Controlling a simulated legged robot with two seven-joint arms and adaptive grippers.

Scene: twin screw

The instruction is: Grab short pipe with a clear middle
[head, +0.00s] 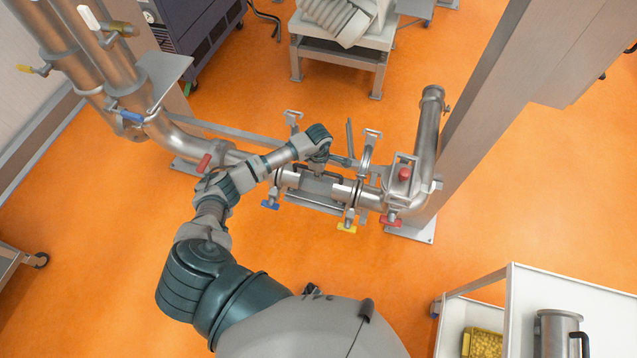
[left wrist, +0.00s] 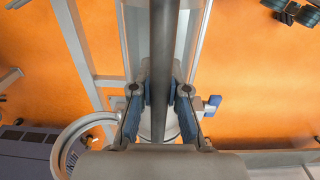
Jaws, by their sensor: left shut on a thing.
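My left arm reaches from the bottom of the head view to a pipe line at the centre. My left gripper (head: 320,166) is over the short stretch between the two clamped pipe ends, and partly hides it. In the left wrist view, its blue-padded fingers (left wrist: 160,95) are closed on both sides of a dark grey round bar or pipe (left wrist: 163,45). I cannot make out a clear middle on it. The left pipe end (head: 287,179) and the right pipe end (head: 345,190) lie either side of the gripper. My right gripper is not in view.
Clamps and valves with blue (head: 270,205), yellow (head: 347,229) and red (head: 390,220) handles surround the line. A steel column (head: 470,110) stands to the right. A white cart (head: 570,285) with a steel jug (head: 556,335) is at bottom right. Orange floor is open in front.

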